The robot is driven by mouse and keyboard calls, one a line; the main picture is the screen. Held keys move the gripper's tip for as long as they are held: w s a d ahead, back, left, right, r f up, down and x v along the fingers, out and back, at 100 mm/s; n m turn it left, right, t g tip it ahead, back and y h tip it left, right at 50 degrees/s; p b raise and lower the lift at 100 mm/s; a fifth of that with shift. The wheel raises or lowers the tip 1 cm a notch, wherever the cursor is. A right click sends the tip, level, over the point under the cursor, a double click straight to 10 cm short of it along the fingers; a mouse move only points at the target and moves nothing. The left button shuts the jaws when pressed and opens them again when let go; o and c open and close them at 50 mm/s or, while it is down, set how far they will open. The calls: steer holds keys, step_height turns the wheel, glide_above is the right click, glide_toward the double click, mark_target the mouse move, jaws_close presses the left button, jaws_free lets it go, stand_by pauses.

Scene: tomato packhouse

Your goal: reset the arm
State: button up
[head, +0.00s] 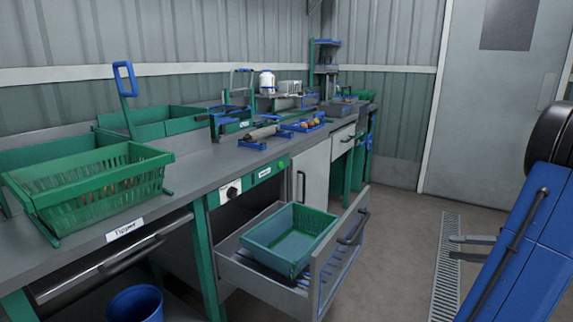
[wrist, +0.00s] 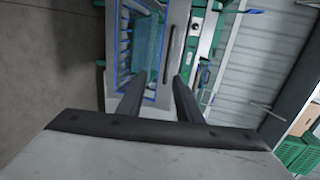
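My gripper (head: 456,247) shows in the head view at the right, its two grey fingers pointing left from behind my blue arm. It is in the air over the floor, well right of the open drawer. In the wrist view my gripper (wrist: 162,76) has its two dark fingers apart with nothing held between them. Beyond them the wrist view shows the open drawer (wrist: 180,45) and the green crate (wrist: 147,50) inside it. The rest of the wrist is hidden behind my arm in the head view.
The drawer (head: 320,285) stands pulled out, with an empty green crate (head: 312,212) in it. The workbench (head: 190,180) carries a green tipper basket (head: 90,190) and blue trays. A blue bin (head: 136,303) stands below. The floor between drawer and door (head: 490,110) is clear.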

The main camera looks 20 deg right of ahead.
steer(key=w+a+r+n+g+h, duration=0.1)
steer(key=w+a+n+g, duration=0.2)
steer(key=a, duration=0.8)
steer(key=w+a+n+g, duration=0.15)
steer(key=a+g, duration=0.35)
steer(key=a, duration=0.6)
steer(key=s+a+n+h, duration=0.2)
steer(key=s+a+h, duration=0.2)
steer(key=a, duration=0.5)
steer(key=s+a+n+t+h, duration=0.1)
steer(key=s+a+n+h, duration=0.2)
steer(key=s+a, duration=0.3)
steer(key=a+r+h, duration=0.1)
steer(key=a, duration=0.3)
steer(key=shift+a+n+h, duration=0.15)
steer(key=shift+n+h, duration=0.2)
steer(key=shift+h, duration=0.05)
